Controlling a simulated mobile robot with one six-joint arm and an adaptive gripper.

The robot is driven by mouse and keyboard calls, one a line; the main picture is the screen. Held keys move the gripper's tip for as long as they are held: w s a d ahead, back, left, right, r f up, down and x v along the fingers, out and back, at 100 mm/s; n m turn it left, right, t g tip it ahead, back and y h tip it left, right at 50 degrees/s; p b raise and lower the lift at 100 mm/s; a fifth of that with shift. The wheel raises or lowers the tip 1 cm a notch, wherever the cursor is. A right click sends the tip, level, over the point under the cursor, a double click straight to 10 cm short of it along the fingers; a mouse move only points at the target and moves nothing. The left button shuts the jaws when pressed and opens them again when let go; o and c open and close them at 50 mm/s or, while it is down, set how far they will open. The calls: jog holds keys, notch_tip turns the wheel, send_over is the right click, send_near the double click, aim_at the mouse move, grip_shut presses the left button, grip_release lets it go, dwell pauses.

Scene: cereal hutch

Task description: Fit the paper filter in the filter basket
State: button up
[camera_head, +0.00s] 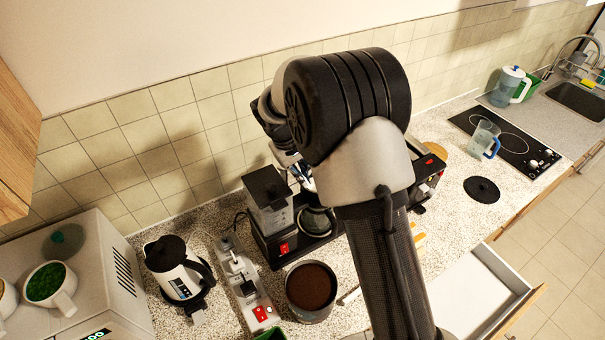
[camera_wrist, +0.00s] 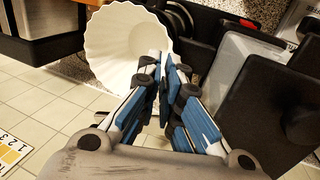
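The white fluted paper filter (camera_wrist: 122,45) is at the upper left of the wrist view, its wide mouth facing the camera. My gripper (camera_wrist: 168,66) has its blue-padded fingers closed together at the filter's right edge and pinches its wall. In the head view, my arm covers most of the gripper and the filter. The black coffee maker (camera_head: 279,244) stands on the counter under my arm. Black round parts show just beyond my fingertips in the wrist view; I cannot tell whether they are the filter basket.
A tub of ground coffee (camera_head: 311,286), a power strip (camera_head: 242,280) and a kettle (camera_head: 174,268) stand in front and left of the coffee maker. An open drawer (camera_head: 478,295) juts out at right. A clear jug (camera_head: 484,139) stands on the hob (camera_head: 520,150).

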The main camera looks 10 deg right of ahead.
jog(key=o, duration=0.5)
jog(key=shift+c, duration=0.2)
